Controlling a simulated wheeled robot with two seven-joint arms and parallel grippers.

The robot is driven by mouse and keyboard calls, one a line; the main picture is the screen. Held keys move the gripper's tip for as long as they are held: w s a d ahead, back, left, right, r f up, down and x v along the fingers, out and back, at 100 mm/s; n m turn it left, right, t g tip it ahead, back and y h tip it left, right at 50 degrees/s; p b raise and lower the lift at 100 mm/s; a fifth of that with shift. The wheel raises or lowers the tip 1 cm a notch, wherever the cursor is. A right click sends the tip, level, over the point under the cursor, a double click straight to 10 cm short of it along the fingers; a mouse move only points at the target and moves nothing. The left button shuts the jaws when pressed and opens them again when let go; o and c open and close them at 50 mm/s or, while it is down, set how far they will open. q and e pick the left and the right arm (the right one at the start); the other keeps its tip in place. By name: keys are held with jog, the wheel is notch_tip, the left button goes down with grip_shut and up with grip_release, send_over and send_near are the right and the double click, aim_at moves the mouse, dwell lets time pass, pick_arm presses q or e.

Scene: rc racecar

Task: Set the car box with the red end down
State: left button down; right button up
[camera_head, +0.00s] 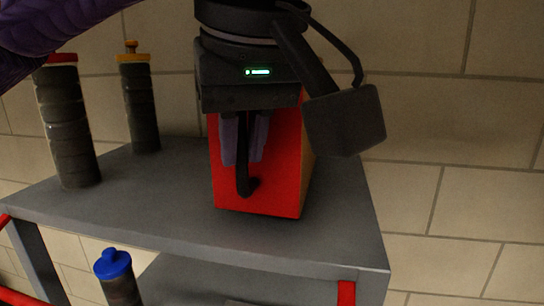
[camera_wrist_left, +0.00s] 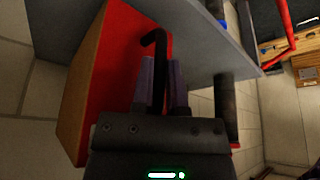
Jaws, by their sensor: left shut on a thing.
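The car box (camera_head: 283,178) stands on the grey shelf top (camera_head: 180,215), with its red face toward me and a brown side at the right. In the left wrist view the red face (camera_wrist_left: 122,65) and brown side also show. My left gripper (camera_head: 245,155) is in front of the red face, its purple-grey fingers pointing down. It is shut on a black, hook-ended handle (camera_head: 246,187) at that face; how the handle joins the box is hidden. The gripper body hides the upper part of the box. My right gripper is not in view.
Two dark bottles, one with a red cap (camera_head: 68,125) and one with a yellow cap (camera_head: 138,105), stand left of the box. A blue-capped bottle (camera_head: 115,275) is on a lower level. A tiled wall (camera_head: 450,130) is behind. The shelf's front left is clear.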

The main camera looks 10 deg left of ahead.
pick_arm(q)
jog(key=shift+w+d+f, duration=0.35)
jog(key=shift+w+f, duration=0.3)
jog(key=shift+f, duration=0.2)
jog(key=shift+w+a+f, duration=0.15)
jog(key=shift+a+f, duration=0.05)
jog(key=shift+a, duration=0.25)
jog(key=shift+s+a, duration=0.7)
jog(key=shift+a, duration=0.05)
jog(key=c, duration=0.9)
grip_release()
jog(key=shift+w+d, duration=0.2)
jog(key=shift+d, duration=0.1)
jog(key=shift+o, duration=1)
jog(key=shift+w+d, duration=0.1)
jog(key=shift+w, duration=0.1)
jog(key=shift+o, duration=0.2)
jog(key=shift+s+a, duration=0.1)
jog(key=shift+a, duration=0.2)
jog(key=shift+s, duration=0.1)
jog(key=shift+d, duration=0.1)
jog(key=shift+r, duration=0.2)
jog(key=v, duration=1.1)
jog(key=shift+r, duration=0.4)
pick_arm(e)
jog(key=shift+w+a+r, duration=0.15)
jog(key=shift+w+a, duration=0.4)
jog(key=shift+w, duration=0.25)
